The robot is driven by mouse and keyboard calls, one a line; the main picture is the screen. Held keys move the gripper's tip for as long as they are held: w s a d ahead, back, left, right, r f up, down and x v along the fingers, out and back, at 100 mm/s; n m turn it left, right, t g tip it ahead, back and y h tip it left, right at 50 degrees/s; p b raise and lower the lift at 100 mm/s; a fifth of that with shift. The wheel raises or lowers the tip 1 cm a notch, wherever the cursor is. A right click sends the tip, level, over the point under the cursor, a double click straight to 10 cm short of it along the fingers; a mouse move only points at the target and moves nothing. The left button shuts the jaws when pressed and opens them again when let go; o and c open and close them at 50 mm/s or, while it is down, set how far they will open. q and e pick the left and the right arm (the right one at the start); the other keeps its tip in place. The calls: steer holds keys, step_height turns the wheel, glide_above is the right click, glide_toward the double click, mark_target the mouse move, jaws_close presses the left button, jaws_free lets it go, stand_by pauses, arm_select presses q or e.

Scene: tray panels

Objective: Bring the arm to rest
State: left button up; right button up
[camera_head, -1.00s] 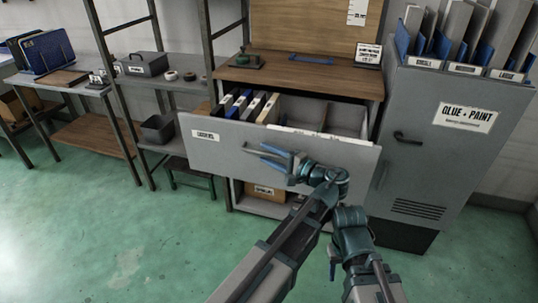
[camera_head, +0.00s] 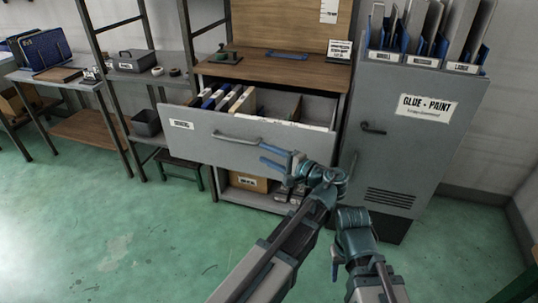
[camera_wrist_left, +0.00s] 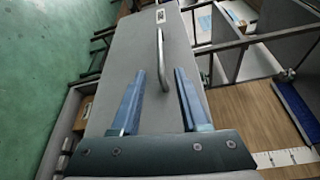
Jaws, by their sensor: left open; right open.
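My left gripper (camera_head: 265,155) is open and empty in front of the grey drawer front (camera_head: 195,145), just right of the drawer's bar handle (camera_head: 237,138) in the head view. In the left wrist view its two blue fingers (camera_wrist_left: 160,75) are apart, and the handle (camera_wrist_left: 160,50) shows between and beyond their tips. Its exact distance from the handle is hard to tell. The drawer is pulled out, with several binders (camera_head: 225,98) inside. My right gripper (camera_head: 335,268) is low in the head view, open, with only a part of it showing.
A tall grey glue and paint cabinet (camera_head: 410,150) stands right of the drawer unit, with file boxes on top. A shelf rack with a toolbox (camera_head: 137,61) and a bin (camera_head: 146,122) is at left. The green floor (camera_head: 150,240) in front is clear.

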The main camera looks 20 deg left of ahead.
arm_select(q)
steer(key=s+a+f+n+g+h, duration=0.1)
steer(key=s+f+n+g+h, duration=0.15)
steer(key=s+f+h, duration=0.45)
steer(key=s+f+n+g+h, duration=0.2)
steer(key=f+g+h, duration=0.1)
steer(key=f, duration=0.7)
steer(key=s+d+f+m+g+h, duration=0.1)
steer(key=s+d+f+h, duration=0.1)
steer(key=s+d, duration=0.45)
steer(key=s+d+f+m+h, duration=0.1)
steer(key=s+d+h, duration=0.2)
steer(key=d, duration=0.7)
step_height(320, 180, up, 27)
steer(key=p, duration=2.7)
steer(key=shift+s+d, duration=0.25)
steer(key=shift+s, duration=0.05)
